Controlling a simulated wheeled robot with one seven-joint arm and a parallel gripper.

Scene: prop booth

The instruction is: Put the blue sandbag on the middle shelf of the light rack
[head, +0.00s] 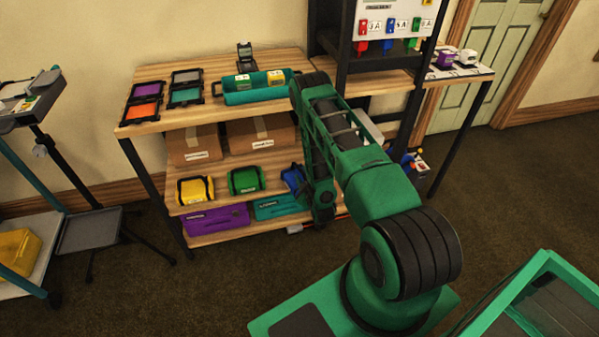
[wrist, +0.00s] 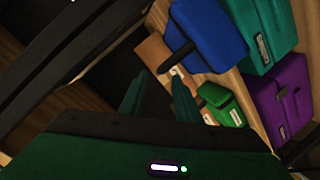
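The blue sandbag (head: 293,179) lies on the wooden bench's shelf, right of the green sandbag (head: 246,180), partly hidden by my arm in the head view. In the wrist view a large blue bag (wrist: 208,35) with a dark strap sits above and right of the fingertips. My gripper (wrist: 158,92) is open and empty, with a gap between its two teal fingers, apart from the blue bag. In the head view my arm covers most of the gripper. A stand with shelves (head: 15,285) at the left edge may be the light rack; I cannot tell.
A yellow sandbag (head: 195,190) is left of the green one, with cardboard boxes (head: 262,133) behind. Purple (head: 217,219) and teal (head: 277,206) cases lie below. A dark upright (head: 330,40) stands beside my arm. Carpet (head: 150,290) is clear in front left.

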